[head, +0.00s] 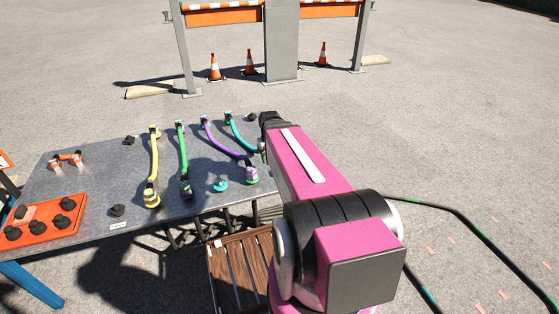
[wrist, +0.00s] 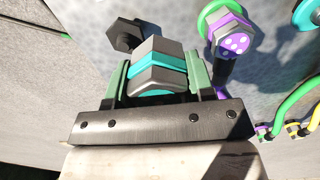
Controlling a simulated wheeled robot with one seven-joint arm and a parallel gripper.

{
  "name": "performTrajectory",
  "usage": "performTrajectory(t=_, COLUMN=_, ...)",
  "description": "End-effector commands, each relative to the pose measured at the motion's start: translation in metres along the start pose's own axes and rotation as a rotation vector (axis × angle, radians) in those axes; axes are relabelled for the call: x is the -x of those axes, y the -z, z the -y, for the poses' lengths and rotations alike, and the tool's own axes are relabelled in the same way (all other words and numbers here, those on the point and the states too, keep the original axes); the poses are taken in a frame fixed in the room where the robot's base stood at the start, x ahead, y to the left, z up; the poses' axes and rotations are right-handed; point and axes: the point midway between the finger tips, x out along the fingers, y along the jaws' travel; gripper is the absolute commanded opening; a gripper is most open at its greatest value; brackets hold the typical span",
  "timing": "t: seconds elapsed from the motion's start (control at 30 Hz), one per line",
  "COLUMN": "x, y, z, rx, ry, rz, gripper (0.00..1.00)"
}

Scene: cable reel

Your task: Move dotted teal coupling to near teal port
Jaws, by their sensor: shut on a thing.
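My gripper (wrist: 157,80) is shut on a grey coupling with a teal band (wrist: 158,66), which sits between its two greenish fingers. No dots show on the side facing the wrist camera. In the head view, the teal cable (head: 240,137) runs from the back of the table toward my arm, which hides its near end and most of my gripper. The teal port (head: 220,185) is a ring on the table's front part, left of the purple coupling. Part of a teal ring, likely this port (wrist: 306,15), shows at the wrist view's right edge.
A purple coupling with white dots (wrist: 235,42) stands right of the held one. Yellow (head: 154,165) and green (head: 181,150) cables lie further left. A black knob (wrist: 125,33) is close to the held coupling. An orange tray (head: 40,222) holds several black knobs.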

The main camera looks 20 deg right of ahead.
Motion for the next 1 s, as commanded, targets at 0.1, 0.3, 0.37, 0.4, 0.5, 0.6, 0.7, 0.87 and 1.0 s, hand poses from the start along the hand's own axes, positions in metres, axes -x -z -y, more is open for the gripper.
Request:
performTrajectory(t=0.1, x=0.015, y=-0.009, z=0.023, rx=0.003, ry=0.0, rz=-0.002, gripper=0.2)
performTrajectory(t=0.3, x=0.029, y=-0.015, z=0.046, rx=0.001, ry=0.0, rz=0.0, gripper=0.2)
performTrajectory(t=0.37, x=0.032, y=-0.016, z=0.05, rx=0.0, ry=0.0, rz=0.0, gripper=0.2)
performTrajectory(t=0.4, x=0.033, y=-0.016, z=0.052, rx=0.0, ry=0.0, rz=-0.001, gripper=0.2)
performTrajectory(t=0.5, x=0.038, y=-0.017, z=0.055, rx=0.0, ry=0.0, rz=-0.001, gripper=0.2)
performTrajectory(t=0.6, x=0.042, y=-0.017, z=0.056, rx=-0.001, ry=0.0, rz=-0.001, gripper=0.2)
performTrajectory(t=0.7, x=0.041, y=-0.017, z=0.056, rx=-0.001, ry=0.0, rz=0.0, gripper=0.2)
performTrajectory(t=0.87, x=0.041, y=-0.017, z=0.056, rx=-0.001, ry=0.0, rz=0.0, gripper=0.2)
performTrajectory(t=1.0, x=0.041, y=-0.014, z=0.065, rx=0.001, ry=0.0, rz=0.0, gripper=0.2)
